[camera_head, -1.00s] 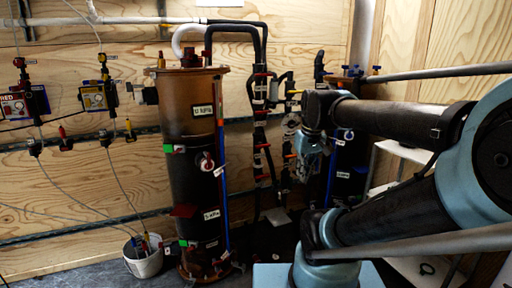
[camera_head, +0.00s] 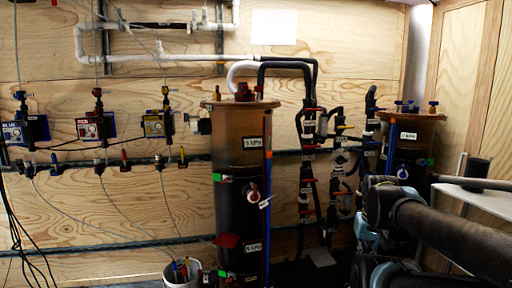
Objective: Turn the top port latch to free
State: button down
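A tall filter cylinder (camera_head: 228,150), brown above and black below, stands upright near the middle of the head view. A dark red fitting (camera_head: 243,93) on its top joins a pale curved pipe and black hoses. A red and white round valve (camera_head: 252,190) with a tag sits on its front. I cannot tell which small part is the top port latch. A second filter (camera_head: 408,150) with blue knobs on top stands at right, partly behind my arm. My gripper (camera_head: 368,240) is low at right, dark and small, apart from the near cylinder; its fingers are unclear.
Several coloured valve units (camera_head: 97,127) hang on the wooden wall at left. A white bucket (camera_head: 181,275) stands on the floor beside the near cylinder. Black hoses and valves (camera_head: 308,150) run between the two filters. A white shelf (camera_head: 478,194) is at right.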

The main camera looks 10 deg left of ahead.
aim_at(187, 118)
jog(key=z, duration=2.4)
jog(key=k, duration=1.2)
jog(key=u, duration=2.35)
